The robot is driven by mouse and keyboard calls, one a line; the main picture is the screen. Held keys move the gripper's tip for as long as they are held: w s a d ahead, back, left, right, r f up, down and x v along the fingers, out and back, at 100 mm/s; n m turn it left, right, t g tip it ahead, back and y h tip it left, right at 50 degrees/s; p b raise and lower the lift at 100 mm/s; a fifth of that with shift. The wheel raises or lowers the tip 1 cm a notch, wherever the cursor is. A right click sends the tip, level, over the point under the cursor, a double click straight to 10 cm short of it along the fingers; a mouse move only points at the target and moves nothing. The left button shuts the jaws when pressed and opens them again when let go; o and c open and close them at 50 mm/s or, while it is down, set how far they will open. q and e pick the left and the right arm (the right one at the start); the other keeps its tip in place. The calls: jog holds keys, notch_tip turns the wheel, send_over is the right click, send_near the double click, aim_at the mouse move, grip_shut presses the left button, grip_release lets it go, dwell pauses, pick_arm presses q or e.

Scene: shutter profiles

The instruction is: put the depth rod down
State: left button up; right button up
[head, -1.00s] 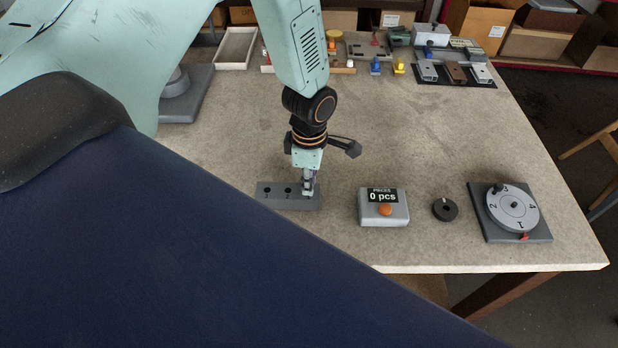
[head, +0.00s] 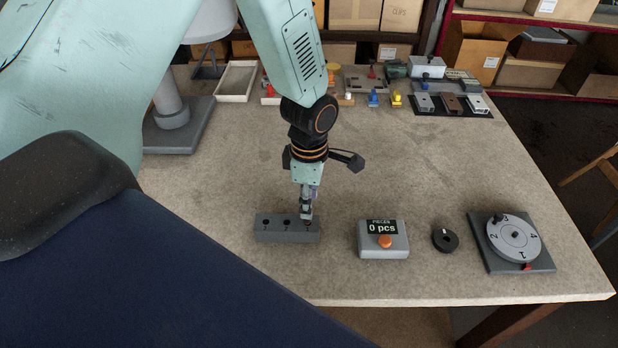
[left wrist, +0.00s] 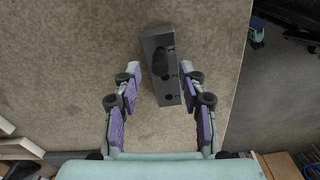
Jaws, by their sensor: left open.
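A grey block (head: 275,232) with a row of numbered holes lies on the table in the head view. My left gripper (head: 306,213) points down over its right end. In the left wrist view the open fingers (left wrist: 160,72) stand apart on either side of the block (left wrist: 152,42), with a gap between them. Dark shapes show on the block's top there. I cannot make out the depth rod for certain; the fingers hide the block's right-end hole in the head view. My right gripper is not in view.
A counter box (head: 384,250) reading 0 pcs, a black ring (head: 445,240) and a numbered dial (head: 514,238) stand to the right. A white tray (head: 237,82) and several small parts lie at the back. The table middle is clear.

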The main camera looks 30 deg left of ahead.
pick_arm(q)
notch_tip(320, 180, up, 6)
jog(key=shift+r, duration=0.7)
jog(key=shift+a, duration=0.1)
